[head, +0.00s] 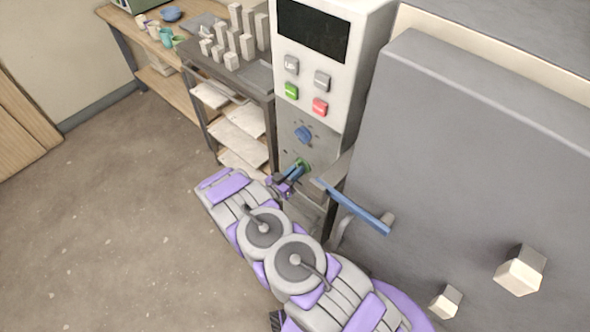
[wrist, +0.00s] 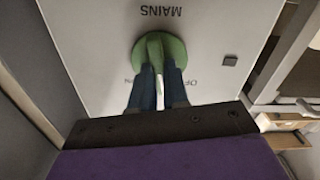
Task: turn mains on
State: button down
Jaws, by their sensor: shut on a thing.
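The mains switch is a green round knob with a raised grip bar, low on the grey front of the control cabinet in the head view (head: 303,164). In the wrist view the knob (wrist: 174,52) sits below the word MAINS, which appears upside down. Letters of OFF show at its lower right and a partly hidden label at its lower left. My gripper (wrist: 158,72) has its two blue fingers on either side of the knob's grip bar, shut on it. In the head view my gripper (head: 290,178) reaches the knob from the lower left.
Above the knob are a blue dial (head: 303,135), a green button (head: 292,91), a red button (head: 320,107) and a dark screen (head: 313,30). A large grey door with a blue handle (head: 355,207) stands close on the right. A shelf rack (head: 238,75) stands left; the floor is clear.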

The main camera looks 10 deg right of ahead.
jog(key=m, duration=0.5)
jog(key=m+b, duration=0.1)
jog(key=m, duration=0.5)
jog(key=shift+s+f, duration=0.15)
jog(key=shift+m, duration=0.3)
jog(key=c, duration=1.3)
grip_release()
jog(key=shift+c, duration=0.2)
jog(key=shift+o, duration=1.1)
jog(key=shift+d, duration=0.1)
jog(key=p+v, duration=0.1)
jog(key=v, duration=1.6)
jog(key=shift+a+p, duration=0.2)
jog(key=shift+p, duration=0.1)
